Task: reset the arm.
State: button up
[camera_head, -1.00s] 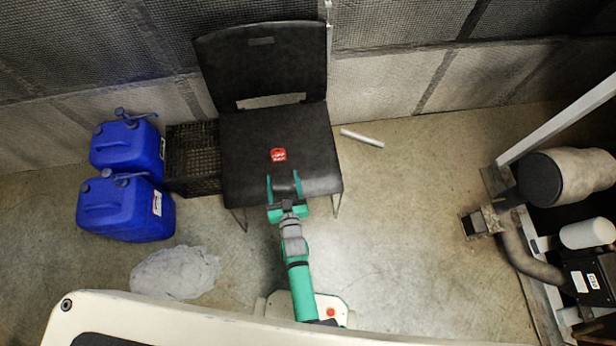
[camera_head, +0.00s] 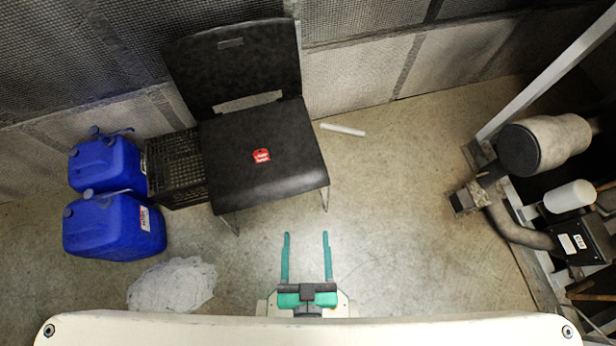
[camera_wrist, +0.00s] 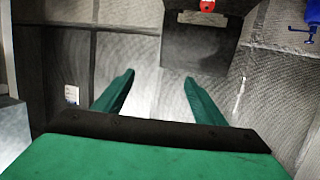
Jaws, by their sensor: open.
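My gripper (camera_head: 306,258) is open and empty in the head view, its two green fingers apart and pointing towards the chair side. It sits close to my body at the bottom middle, over bare floor and clear of the chair. In the wrist view my gripper (camera_wrist: 157,92) shows both fingers spread with nothing between them. A red item (camera_head: 261,155) lies on the seat of the black chair (camera_head: 290,180). It also shows at the top of the wrist view (camera_wrist: 207,6). Most of my arm is hidden in the head view.
Two blue canisters (camera_head: 115,227) and a black crate (camera_head: 175,170) stand left of the chair. A grey cloth-like heap (camera_head: 172,285) and a white tube (camera_head: 343,129) lie on the floor. Machinery with a pipe (camera_head: 518,228) stands at the right. The floor between is clear.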

jog(key=r, duration=0.1)
jog(key=s+r, duration=0.1)
jog(key=r, duration=0.1)
jog(key=shift+s+d+r+h, duration=0.15)
jog(key=shift+d+h, duration=0.1)
jog(key=shift+h, duration=0.05)
dwell(1.1)
jog(key=c, duration=0.8)
jog(key=shift+c, duration=0.2)
